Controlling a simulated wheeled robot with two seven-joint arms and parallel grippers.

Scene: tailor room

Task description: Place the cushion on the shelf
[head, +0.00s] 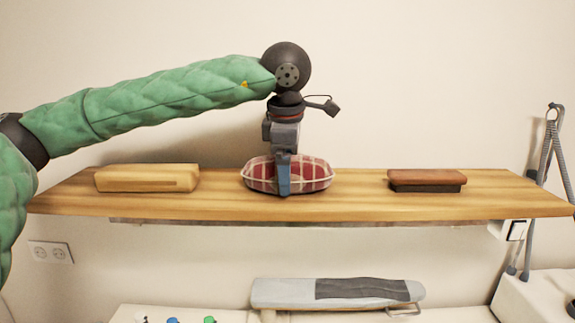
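The cushion (318,176), red plaid with pale edging, is at the middle of the wooden shelf (345,207). It appears to rest on the board. My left gripper (284,178) points down from above, with one blue-grey finger in front of the cushion's middle. The other finger is hidden behind the cushion or the gripper, so I cannot tell whether the fingers press on it. My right gripper is not in view.
A pale wooden block (147,178) sits on the shelf's left part, and a brown brush-like block (427,180) on its right. Bare board lies between them and the cushion. Below are an ironing board (280,293) and a white surface. Grey calipers-like tool (547,150) stands at right.

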